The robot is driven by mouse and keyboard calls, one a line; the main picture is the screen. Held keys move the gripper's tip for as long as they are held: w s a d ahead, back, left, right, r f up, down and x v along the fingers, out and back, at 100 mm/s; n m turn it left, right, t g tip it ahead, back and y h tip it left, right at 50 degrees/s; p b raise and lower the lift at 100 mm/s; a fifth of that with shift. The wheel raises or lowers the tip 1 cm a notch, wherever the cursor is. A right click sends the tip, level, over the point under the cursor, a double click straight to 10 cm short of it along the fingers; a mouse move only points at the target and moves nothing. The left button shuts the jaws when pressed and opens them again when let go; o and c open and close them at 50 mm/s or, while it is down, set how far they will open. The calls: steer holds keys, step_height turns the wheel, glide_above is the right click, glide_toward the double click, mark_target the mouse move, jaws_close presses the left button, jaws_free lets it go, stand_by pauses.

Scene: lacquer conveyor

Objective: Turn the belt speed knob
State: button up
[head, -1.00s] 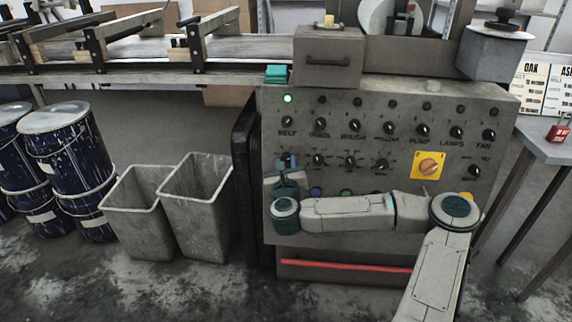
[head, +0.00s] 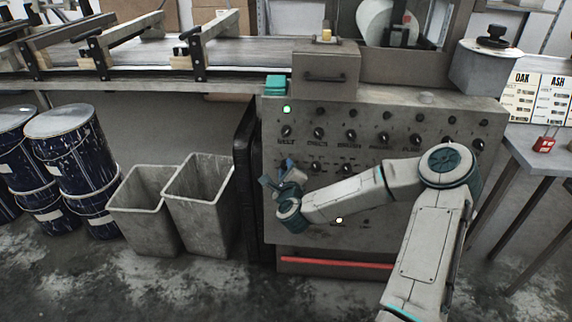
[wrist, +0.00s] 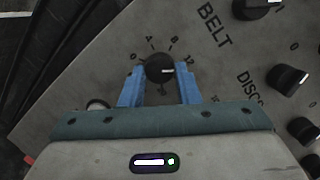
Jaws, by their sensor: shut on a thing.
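The belt speed knob (wrist: 160,68) is a round black knob with a white pointer line, set in a dial marked 0, 4, 8, 12 below the BELT label. Its pointer points right, toward the 12 side. My gripper (wrist: 160,77) is shut on it, with one blue finger on each side. In the head view my gripper (head: 280,175) is at the left part of the grey control panel (head: 435,108) and hides the knob there.
Several other black knobs stand close by, including the upper belt knob (head: 286,132) and the disc knob (wrist: 287,77). A green lamp (head: 287,110) glows at the panel's upper left. Grey bins (head: 143,212) stand to the left. My forearm covers the panel's lower right.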

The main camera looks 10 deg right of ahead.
steer(key=n, duration=0.1)
steer(key=n+p, duration=0.1)
steer(key=n, duration=0.1)
steer(key=n+p, duration=0.1)
steer(key=shift+r+n+g, duration=0.3)
steer(key=shift+g, duration=0.1)
steer(key=n+g, duration=0.1)
steer(key=n, duration=0.6)
steer(key=n+g+h, duration=0.1)
steer(key=n, duration=0.1)
steer(key=shift+w+a+r+n+b, duration=0.1)
steer(key=shift+a+n+b, duration=0.1)
steer(key=shift+n+b, duration=0.2)
steer(key=n, duration=0.2)
steer(key=shift+n+g+h, duration=0.3)
steer(key=shift+n+h, duration=0.1)
steer(key=shift+a+n+h+p, duration=0.1)
steer(key=shift+n+h+p, duration=0.3)
steer(key=shift+n, duration=0.6)
steer(key=o, duration=1)
